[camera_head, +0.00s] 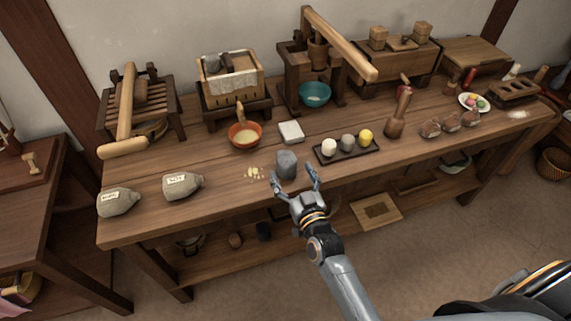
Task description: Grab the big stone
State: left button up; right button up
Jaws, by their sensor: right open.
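A dark grey, roughly cylindrical stone (287,162) stands upright near the front edge of the wooden table, at the middle of the view; it looks like the big stone. My right gripper (293,181) is open at the table's front edge, just in front of the stone. Its fingers are spread, one by the stone's lower left and one to its right. I cannot tell whether they touch it. A smaller grey piece (348,142) sits between a white and a yellow one on a dark tray (326,157). My left gripper is not in view.
Pale crumbs (254,173) lie left of the stone, and two labelled sacks (182,186) lie farther left. A white block (291,132) and an orange bowl (245,133) are behind. A wooden pestle (399,112) stands right of the tray.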

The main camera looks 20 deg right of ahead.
aim_at(286, 160)
jog(key=shift+w+f, duration=0.2)
jog(key=shift+w, duration=1.15)
jog(key=shift+w+f, duration=0.15)
jog(key=shift+w, duration=1.2)
jog(key=c, duration=1.6)
jog(key=shift+r, duration=0.15)
grip_shut()
